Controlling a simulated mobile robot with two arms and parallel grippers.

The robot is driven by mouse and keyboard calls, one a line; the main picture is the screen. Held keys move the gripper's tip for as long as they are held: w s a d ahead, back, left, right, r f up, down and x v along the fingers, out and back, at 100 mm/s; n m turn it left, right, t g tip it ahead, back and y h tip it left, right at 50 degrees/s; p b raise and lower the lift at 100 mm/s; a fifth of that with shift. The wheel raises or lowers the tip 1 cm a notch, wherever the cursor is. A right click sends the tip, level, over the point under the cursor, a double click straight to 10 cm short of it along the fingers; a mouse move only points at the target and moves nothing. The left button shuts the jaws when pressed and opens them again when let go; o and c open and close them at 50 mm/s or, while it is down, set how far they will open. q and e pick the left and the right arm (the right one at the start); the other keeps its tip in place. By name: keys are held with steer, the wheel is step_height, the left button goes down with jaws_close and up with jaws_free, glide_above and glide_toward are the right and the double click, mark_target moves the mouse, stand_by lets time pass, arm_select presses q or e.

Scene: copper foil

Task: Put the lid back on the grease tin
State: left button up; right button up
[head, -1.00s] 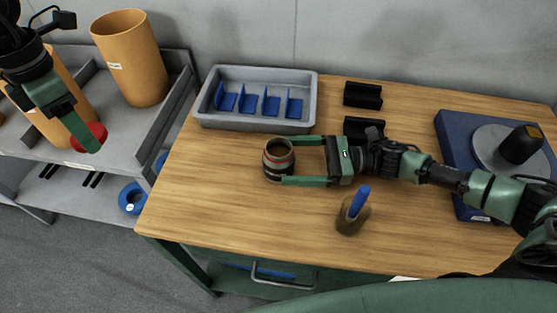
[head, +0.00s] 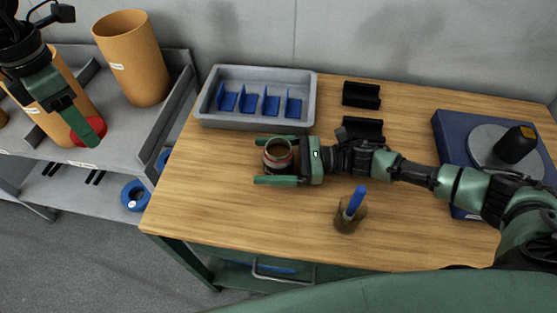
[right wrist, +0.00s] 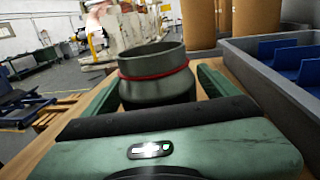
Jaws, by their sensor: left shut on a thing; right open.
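The grease tin (head: 278,161) stands upright and open on the wooden table, dark inside, with a red ring near its top. It also shows in the right wrist view (right wrist: 155,78). My right gripper (head: 262,160) is open, with one finger on each side of the tin, its palm close to it. I cannot tell whether the fingers touch the tin. At the far left, my left gripper (head: 92,138) is shut on a round red lid (head: 77,138), in front of the grey shelf unit. The gripper partly hides the lid.
A grey tray (head: 215,113) with blue dividers stands behind the tin. A brown pot (head: 349,222) with a blue-handled tool stands at front right. Black holders (head: 362,95) and a blue device (head: 452,135) lie to the right. Tan cylinders (head: 135,65) stand on the shelf.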

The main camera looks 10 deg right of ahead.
steer(key=c, duration=1.9)
steer(key=shift+r, duration=0.1)
